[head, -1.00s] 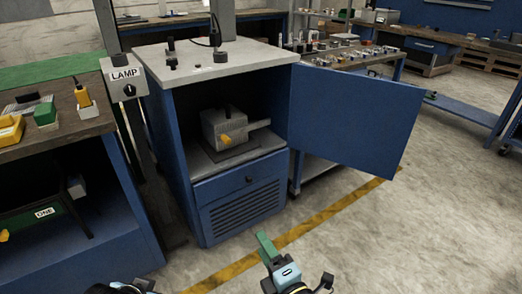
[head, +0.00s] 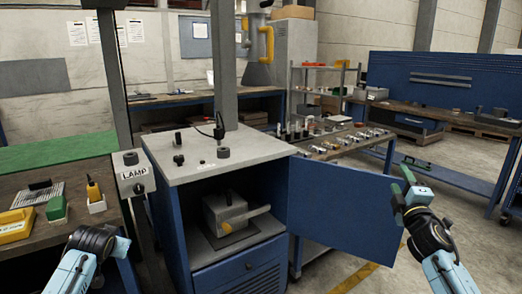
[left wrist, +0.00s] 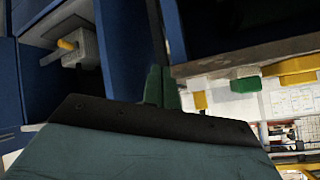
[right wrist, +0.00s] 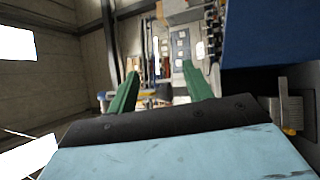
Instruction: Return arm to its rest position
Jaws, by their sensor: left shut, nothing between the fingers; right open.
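No microscope arm can be told for sure in these views. In the head view, a grey unit with a yellow knob and a side lever (head: 225,213) stands on the shelf inside the open blue cabinet (head: 163,215); it shows too in the left wrist view (left wrist: 84,47). My right gripper (head: 405,186) is raised in front of the cabinet's open door (head: 335,205), apart from the unit. Its green fingers stand apart and empty in the right wrist view (right wrist: 162,88). My left gripper's green fingers are together and empty in the left wrist view (left wrist: 160,88).
A LAMP switch box (head: 134,174) hangs left of the cabinet. Small black parts sit on the cabinet top (head: 185,150). A bench (head: 20,190) with yellow and green items is at left, a parts cart (head: 350,140) behind the door. Floor at right is clear.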

